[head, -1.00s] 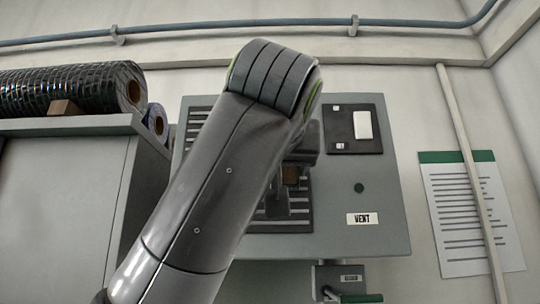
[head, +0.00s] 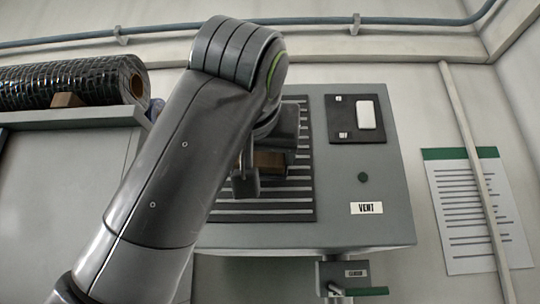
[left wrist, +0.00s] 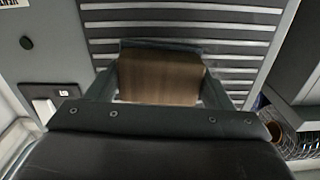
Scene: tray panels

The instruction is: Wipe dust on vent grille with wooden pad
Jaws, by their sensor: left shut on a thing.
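The vent grille (head: 300,185) is a dark slatted rectangle on the left part of a grey panel with a VENT label. It also shows in the left wrist view (left wrist: 190,20) as dark and light slats. My left gripper (head: 258,172) is in front of the grille and shut on the wooden pad (head: 270,160). The brown pad (left wrist: 158,78) sits between the two fingers, facing the slats; whether it touches them I cannot tell. My left arm hides the grille's left part in the head view. I cannot make out dust on the slats. My right gripper is out of view.
A switch plate (head: 345,131) with a white rocker and a green round button (head: 363,177) are right of the grille. A green-handled fixture (head: 355,291) hangs below the panel. A shelf (head: 75,117) at left carries a dark roll (head: 70,83). A printed sheet (head: 475,215) hangs right.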

